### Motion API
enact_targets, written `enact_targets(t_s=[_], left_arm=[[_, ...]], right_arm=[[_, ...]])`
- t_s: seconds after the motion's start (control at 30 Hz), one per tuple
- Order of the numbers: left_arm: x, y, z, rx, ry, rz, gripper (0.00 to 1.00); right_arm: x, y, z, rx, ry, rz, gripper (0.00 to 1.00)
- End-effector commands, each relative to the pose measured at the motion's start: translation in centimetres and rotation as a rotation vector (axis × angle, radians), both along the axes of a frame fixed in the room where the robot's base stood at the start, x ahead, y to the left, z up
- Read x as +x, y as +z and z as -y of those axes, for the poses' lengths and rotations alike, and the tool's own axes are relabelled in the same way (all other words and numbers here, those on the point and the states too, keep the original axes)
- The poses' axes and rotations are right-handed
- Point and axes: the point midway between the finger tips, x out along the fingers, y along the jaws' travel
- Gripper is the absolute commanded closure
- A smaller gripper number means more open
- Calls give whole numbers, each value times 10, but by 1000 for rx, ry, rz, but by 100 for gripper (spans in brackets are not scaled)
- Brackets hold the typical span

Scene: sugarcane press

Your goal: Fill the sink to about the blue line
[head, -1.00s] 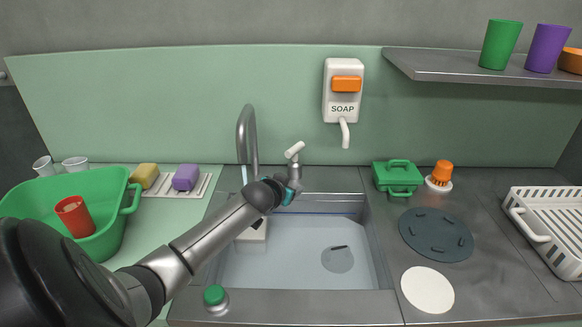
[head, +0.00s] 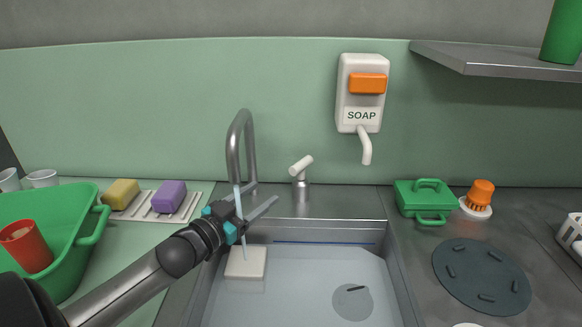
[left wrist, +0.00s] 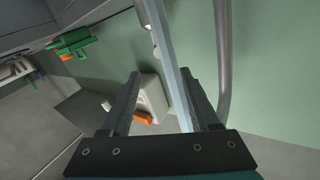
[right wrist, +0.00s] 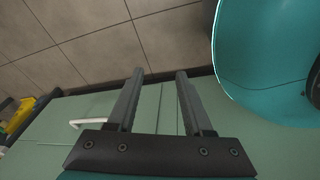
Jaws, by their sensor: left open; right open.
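The sink (head: 398,275) is at the lower middle of the head view. Its blue line (head: 325,242) runs along the back wall, just above the pale surface inside; the depth is hard to judge. A curved faucet (head: 248,145) pours a thin water stream (head: 237,201) toward a white block (head: 245,263); the stream also shows in the left wrist view (left wrist: 170,55). A white-handled tap lever (head: 301,166) stands right of the faucet. My left gripper (head: 266,191) is open beside the stream, left of the lever. My right gripper (right wrist: 156,74) is open and empty, facing green cabinet fronts.
A dark round stopper (head: 352,301) shows at the sink's bottom. A green tub (head: 75,240) holding a red cup (head: 27,246) is at left. A soap dispenser (head: 362,90) hangs on the wall. A green box (head: 424,200) and an orange-topped brush (head: 480,197) stand at right.

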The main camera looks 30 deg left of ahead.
Motion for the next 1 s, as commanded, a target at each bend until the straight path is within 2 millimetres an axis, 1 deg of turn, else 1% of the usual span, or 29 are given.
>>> enact_targets(t_s=[0.17, 0.5, 1.0], left_arm=[[21, 0, 0, 3, 0, 3, 38], [61, -1, 2, 1, 1, 1, 38], [115, 0, 4, 1, 2, 1, 38]], right_arm=[[12, 2, -9, 9, 0, 4, 49], [34, 16, -26, 23, -1, 6, 49], [55, 43, -44, 42, -3, 6, 49]])
